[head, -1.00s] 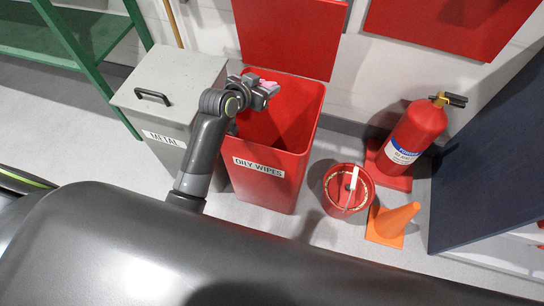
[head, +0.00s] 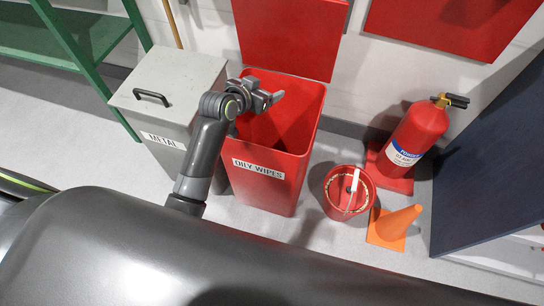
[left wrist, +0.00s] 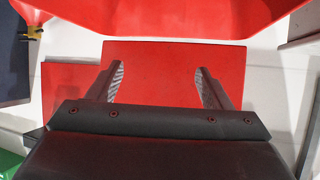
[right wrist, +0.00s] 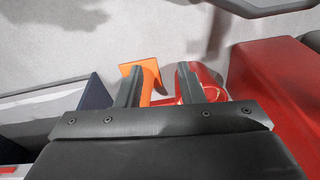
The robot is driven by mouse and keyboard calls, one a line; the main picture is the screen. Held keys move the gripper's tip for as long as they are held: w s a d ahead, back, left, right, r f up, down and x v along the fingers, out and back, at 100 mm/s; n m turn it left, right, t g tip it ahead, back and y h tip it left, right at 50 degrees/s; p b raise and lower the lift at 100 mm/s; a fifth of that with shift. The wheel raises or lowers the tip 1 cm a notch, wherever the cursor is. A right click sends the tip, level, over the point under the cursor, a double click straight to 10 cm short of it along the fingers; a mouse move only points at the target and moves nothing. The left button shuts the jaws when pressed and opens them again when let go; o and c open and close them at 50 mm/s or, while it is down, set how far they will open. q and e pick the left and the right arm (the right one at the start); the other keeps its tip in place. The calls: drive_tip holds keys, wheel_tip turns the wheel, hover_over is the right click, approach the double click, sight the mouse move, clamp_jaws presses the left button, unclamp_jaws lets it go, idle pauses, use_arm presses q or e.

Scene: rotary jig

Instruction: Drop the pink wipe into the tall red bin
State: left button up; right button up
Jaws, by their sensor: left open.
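The tall red bin (head: 268,181), labelled OILY WIPES, stands with its lid (head: 290,38) raised at the back. My left gripper (head: 274,99) is over the bin's open top. Its jaws are open and empty; in the left wrist view the two fingers (left wrist: 160,78) stand apart with only red surfaces behind them. The pink wipe does not show in any view now, and the bin's floor is largely hidden. My right gripper (right wrist: 158,75) shows in the right wrist view only, with its fingers apart and nothing between them.
A grey METAL bin (head: 170,92) stands left of the red bin. To the right are a small red bucket (head: 334,203) with a white-handled tool, an orange cone (head: 397,224) and a fire extinguisher (head: 418,132). A green shelf (head: 80,38) is at the far left.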

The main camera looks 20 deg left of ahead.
use_arm(q)
drive_tip(key=p+v, duration=0.4)
drive_tip(key=v, duration=1.3)
drive_tip(key=shift+s, duration=0.2)
use_arm(e)
wheel_tip(320, 180, down, 8)
drive_tip(key=s+d, duration=0.2)
drive_tip(key=shift+h, duration=0.4)
drive_tip(key=shift+f, duration=0.1)
